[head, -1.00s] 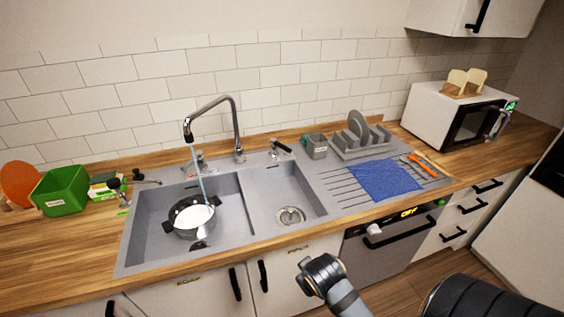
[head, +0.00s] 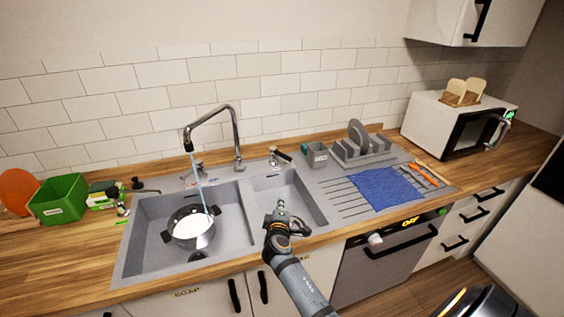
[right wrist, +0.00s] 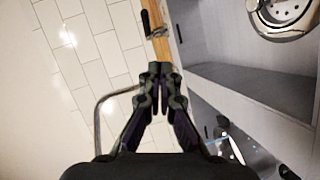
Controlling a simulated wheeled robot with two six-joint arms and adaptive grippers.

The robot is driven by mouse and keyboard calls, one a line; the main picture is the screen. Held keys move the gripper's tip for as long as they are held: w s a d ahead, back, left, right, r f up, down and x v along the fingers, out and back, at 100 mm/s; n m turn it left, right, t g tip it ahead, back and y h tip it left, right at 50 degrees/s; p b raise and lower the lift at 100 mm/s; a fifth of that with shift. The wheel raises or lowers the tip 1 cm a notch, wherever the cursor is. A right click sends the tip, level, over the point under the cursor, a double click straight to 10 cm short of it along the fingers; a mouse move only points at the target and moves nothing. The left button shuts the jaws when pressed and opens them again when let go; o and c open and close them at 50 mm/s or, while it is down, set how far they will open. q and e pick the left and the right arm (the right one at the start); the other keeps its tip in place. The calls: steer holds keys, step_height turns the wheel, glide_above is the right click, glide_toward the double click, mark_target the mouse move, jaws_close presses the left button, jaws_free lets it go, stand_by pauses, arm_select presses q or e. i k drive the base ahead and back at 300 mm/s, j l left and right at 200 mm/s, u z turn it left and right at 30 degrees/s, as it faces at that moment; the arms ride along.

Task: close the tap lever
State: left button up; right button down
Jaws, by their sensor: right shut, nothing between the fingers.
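The tap (head: 237,130) has a tall chrome spout arched over the left basin, and a stream of water runs from it into a pot (head: 193,245). The tap lever (head: 283,155), with a dark handle and metal base, stands behind the right basin, right of the spout. It also shows near the top of the right wrist view (right wrist: 152,26). My right gripper (head: 281,204) is shut and empty above the right basin, in front of the lever and apart from it. The right wrist view shows its closed fingertips (right wrist: 160,68). My left gripper is out of view.
The sink (head: 130,262) has two basins. To the right are a grey cup (head: 317,154), a dish rack with plates (head: 362,146), a blue cloth (head: 380,188) and a microwave (head: 440,124). A green box (head: 58,200) stands left. A tiled wall is behind.

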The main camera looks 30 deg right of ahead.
mark_target(273, 150)
steer(key=i+l, duration=0.6)
steer(key=l, duration=0.15)
steer(key=i+l, duration=0.2)
steer(key=l+u, duration=0.05)
steer(key=l, duration=0.05)
